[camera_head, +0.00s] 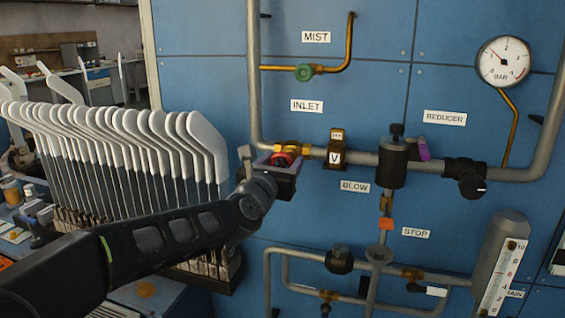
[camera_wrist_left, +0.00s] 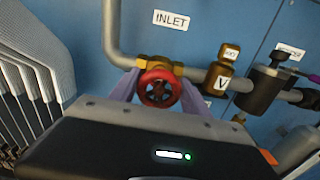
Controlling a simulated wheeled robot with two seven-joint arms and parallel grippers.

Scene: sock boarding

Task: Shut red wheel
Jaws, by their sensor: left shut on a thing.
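The red wheel (camera_wrist_left: 160,88) is a small spoked handwheel on a brass valve below the INLET label (camera_head: 307,106). In the head view only a bit of the red wheel (camera_head: 281,160) shows past my gripper. My left gripper (camera_head: 278,163) reaches it from the left, and its jaws are shut on the wheel. In the left wrist view the purple-grey fingers of my left gripper (camera_wrist_left: 158,92) stand on either side of the wheel. My right gripper does not show in either view.
Right of the red wheel are a brass block marked V (camera_head: 336,148), a black reducer (camera_head: 392,160) and a round gauge (camera_head: 503,62). A rack of white-topped boards (camera_head: 130,150) stands close left of my arm.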

